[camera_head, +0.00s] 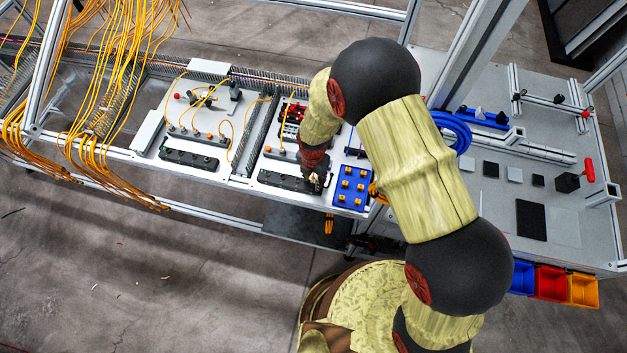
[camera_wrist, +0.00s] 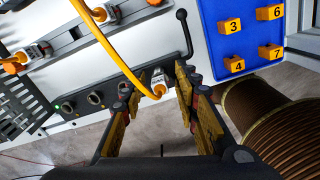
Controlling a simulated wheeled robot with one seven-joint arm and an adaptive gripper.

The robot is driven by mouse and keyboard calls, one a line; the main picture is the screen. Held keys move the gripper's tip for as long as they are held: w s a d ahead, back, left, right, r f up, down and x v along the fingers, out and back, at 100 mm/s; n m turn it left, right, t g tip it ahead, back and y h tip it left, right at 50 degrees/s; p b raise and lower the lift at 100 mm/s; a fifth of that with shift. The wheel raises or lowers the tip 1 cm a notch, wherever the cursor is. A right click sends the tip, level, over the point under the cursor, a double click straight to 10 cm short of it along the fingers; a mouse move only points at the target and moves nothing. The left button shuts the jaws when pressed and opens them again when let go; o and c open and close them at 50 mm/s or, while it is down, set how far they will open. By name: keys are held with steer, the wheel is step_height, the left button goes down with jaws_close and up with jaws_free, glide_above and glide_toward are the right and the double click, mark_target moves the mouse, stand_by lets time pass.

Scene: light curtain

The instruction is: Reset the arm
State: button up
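My arm reaches over the workbench, with my gripper (camera_head: 316,181) low at the front edge of the right panel. In the wrist view my gripper (camera_wrist: 161,82) has its two fingers apart. An orange cable connector (camera_wrist: 158,91) shows in the gap between the fingertips, and its yellow-orange cable (camera_wrist: 100,38) runs to the upper left. I see space beside the connector, so the fingers do not look closed on it. A black socket strip (camera_wrist: 98,92) lies to the left of the fingers. My arm hides part of the bench in the head view.
A blue board (camera_head: 353,185) with numbered orange blocks lies close right of my gripper. Loose orange cables (camera_head: 100,95) hang at the left. A blue coiled hose (camera_head: 455,133) and an upright frame post (camera_head: 470,55) stand beyond my arm. Coloured bins (camera_head: 551,283) hang at the right.

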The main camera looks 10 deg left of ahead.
steer(key=shift+c, duration=1.2)
steer(key=c, duration=0.4)
jaws_close()
steer(key=n+b, duration=0.1)
steer(key=n, duration=0.2)
steer(key=shift+f, duration=0.15)
steer(key=n, duration=0.4)
steer(key=shift+s, duration=0.1)
steer(key=o, duration=0.7)
jaws_free()
steer(key=shift+o, duration=0.4)
